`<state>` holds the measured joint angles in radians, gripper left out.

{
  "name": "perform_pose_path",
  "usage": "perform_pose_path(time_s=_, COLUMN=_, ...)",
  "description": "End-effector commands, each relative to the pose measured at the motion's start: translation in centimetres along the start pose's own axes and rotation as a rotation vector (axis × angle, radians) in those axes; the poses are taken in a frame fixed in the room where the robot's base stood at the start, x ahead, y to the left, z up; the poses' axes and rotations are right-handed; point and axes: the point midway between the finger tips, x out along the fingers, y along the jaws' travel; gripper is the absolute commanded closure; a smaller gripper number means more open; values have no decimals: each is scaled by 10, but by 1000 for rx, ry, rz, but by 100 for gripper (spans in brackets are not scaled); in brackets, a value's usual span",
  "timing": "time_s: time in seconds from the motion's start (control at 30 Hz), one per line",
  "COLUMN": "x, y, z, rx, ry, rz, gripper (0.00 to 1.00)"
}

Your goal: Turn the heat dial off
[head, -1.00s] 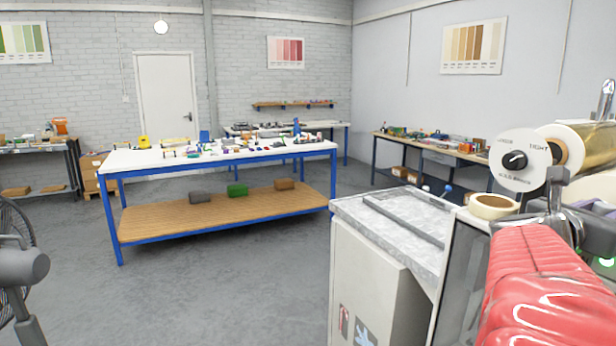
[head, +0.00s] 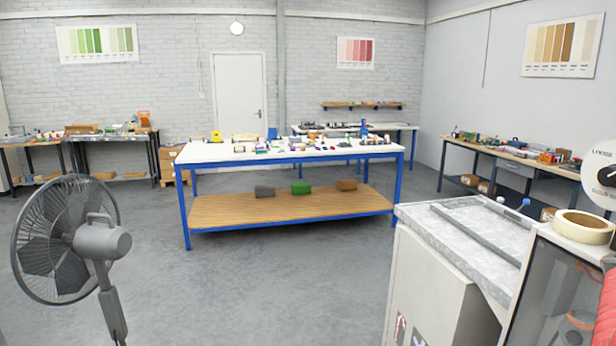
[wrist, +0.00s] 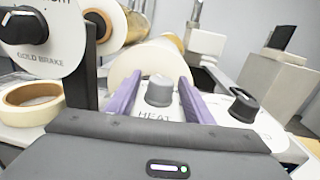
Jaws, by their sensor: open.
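The heat dial (wrist: 159,91) is a grey knob on a pale panel with HEAT lettered in front of it in the wrist view. My gripper (wrist: 160,78) is open, with its two purple fingers on either side of the dial. The dial sits between the fingers, and I see a gap or near-contact that I cannot judge exactly. The dial's pointer mark and setting are not clear. The head view does not show the heat dial or my gripper.
In the wrist view, a black knob (wrist: 243,105) is right of the dial. The gold brake knob (wrist: 22,28) and a tape roll (wrist: 32,105) are at left, rollers behind. In the head view, a fan (head: 65,240) stands left and a blue-legged bench (head: 290,205) stands mid-room.

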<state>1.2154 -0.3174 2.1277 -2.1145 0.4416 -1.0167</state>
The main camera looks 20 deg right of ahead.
Motion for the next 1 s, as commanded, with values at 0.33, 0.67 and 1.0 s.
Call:
perform_pose_path(time_s=0.33, x=0, y=0, z=4, rx=1, ry=0, rz=-1, gripper=53)
perform_pose_path(time_s=0.67, x=0, y=-2, z=35, rx=2, ry=-2, rz=-1, gripper=53)
perform_pose_path(time_s=1.0, x=0, y=-3, z=69, rx=2, ry=-1, rz=-2, gripper=53)
